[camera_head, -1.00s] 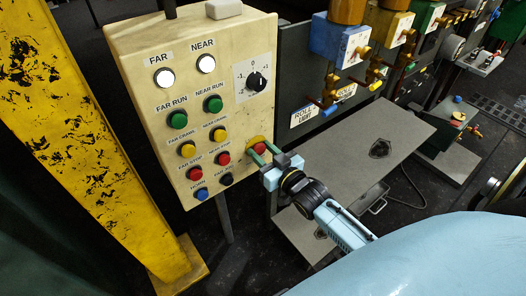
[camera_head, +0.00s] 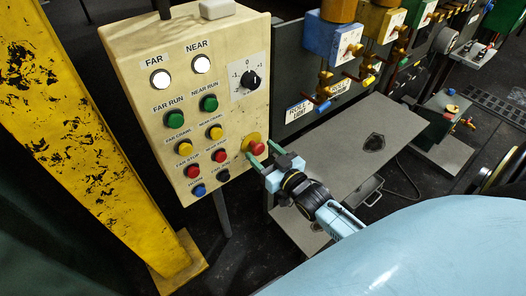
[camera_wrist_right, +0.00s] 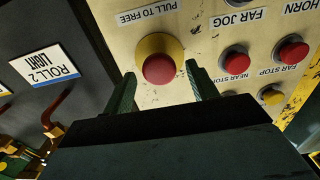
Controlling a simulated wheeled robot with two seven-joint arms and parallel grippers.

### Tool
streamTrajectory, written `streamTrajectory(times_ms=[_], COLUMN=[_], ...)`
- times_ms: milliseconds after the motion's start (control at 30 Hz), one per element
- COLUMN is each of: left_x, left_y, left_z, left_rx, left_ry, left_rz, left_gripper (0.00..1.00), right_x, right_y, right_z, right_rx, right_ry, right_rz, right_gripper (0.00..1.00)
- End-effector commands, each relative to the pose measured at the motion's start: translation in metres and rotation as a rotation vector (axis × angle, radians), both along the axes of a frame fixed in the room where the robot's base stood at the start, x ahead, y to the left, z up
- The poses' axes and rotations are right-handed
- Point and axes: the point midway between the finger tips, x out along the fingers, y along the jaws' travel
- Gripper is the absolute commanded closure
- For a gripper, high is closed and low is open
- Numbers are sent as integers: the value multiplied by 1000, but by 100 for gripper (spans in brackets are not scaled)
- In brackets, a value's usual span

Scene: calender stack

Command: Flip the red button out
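The red button (camera_head: 257,148) with a yellow ring sits at the lower right of the cream control panel (camera_head: 220,123). In the right wrist view the red button (camera_wrist_right: 159,69) stands proud of its yellow ring, beside a "PULL TO FREE" label (camera_wrist_right: 146,13). My right gripper (camera_head: 262,155) is open in front of it, its two green fingers on either side of the button with gaps. In the wrist view the fingers (camera_wrist_right: 160,85) flank the button without touching it. My left gripper is not in view.
Other buttons, including a red near stop button (camera_head: 221,156) and a black one (camera_head: 222,175), lie left of the gripper. A dark panel with valves (camera_head: 325,80) stands to the right, above a grey platform (camera_head: 350,145). A yellow post (camera_head: 80,130) is at left.

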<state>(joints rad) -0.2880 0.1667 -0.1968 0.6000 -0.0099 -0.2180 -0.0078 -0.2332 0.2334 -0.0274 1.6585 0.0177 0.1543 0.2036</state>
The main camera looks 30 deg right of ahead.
Motion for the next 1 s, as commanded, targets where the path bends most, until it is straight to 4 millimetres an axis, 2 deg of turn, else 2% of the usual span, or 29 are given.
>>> streamTrajectory(times_ms=[233, 367, 467, 800, 1000], left_x=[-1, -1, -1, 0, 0], left_y=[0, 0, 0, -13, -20], left_z=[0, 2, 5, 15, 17], left_rx=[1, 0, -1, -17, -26], left_ry=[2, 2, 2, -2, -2], left_rz=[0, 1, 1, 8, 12], left_gripper=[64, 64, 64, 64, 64], right_x=[1, -7, -22, -96, -124], right_y=[0, -1, -2, -8, -10], right_z=[1, 1, 1, 1, 1], right_rx=[0, 0, 0, -1, 0], right_ry=[-2, -1, 1, 3, 1], right_rz=[0, 0, -1, -1, -1], right_gripper=[42, 42, 42, 42, 42])
